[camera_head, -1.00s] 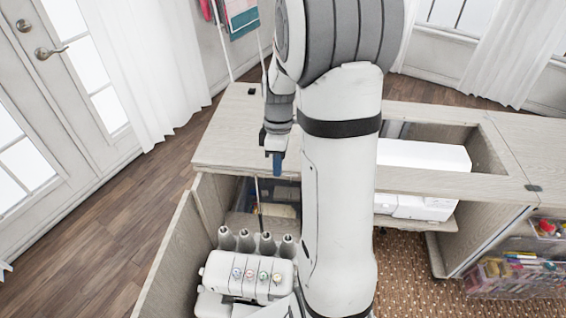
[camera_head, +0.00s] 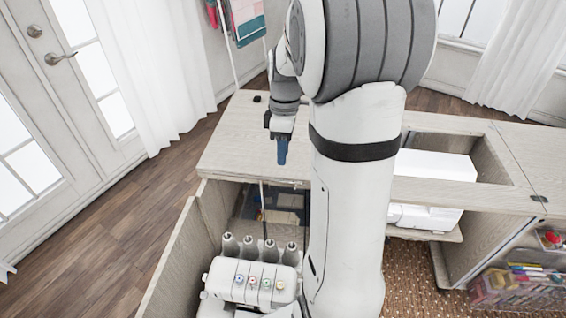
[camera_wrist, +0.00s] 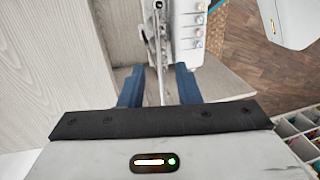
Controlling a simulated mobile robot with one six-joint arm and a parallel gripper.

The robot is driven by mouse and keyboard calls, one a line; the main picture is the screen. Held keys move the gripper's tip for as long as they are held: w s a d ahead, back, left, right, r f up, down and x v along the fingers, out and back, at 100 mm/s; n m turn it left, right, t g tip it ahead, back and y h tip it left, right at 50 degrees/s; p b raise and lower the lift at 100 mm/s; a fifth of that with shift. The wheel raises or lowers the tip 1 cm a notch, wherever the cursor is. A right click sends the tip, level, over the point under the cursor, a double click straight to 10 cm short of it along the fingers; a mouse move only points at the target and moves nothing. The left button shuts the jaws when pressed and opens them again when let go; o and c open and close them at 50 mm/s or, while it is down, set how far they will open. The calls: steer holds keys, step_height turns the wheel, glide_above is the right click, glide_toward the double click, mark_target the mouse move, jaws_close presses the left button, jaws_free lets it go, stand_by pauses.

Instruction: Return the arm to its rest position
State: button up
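My gripper (camera_head: 282,152) hangs from my folded arm above the left part of the wooden cabinet top (camera_head: 237,130). In the wrist view the two blue fingers of my gripper (camera_wrist: 160,87) stand apart with nothing held between them. A thin upright rod shows in the gap, and I cannot tell how far below the fingers it is. My arm's thick white links hide the middle of the cabinet in the head view.
A white serger (camera_head: 250,284) with several thread cones stands below the cabinet's left front. A white sewing machine (camera_head: 434,166) sits in the cabinet's opening at right. A clear bin of supplies (camera_head: 520,288) is at lower right. Wooden floor (camera_head: 120,235) lies open at left.

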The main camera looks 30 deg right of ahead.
steer(key=shift+w+d+r, duration=0.1)
steer(key=shift+r, duration=0.55)
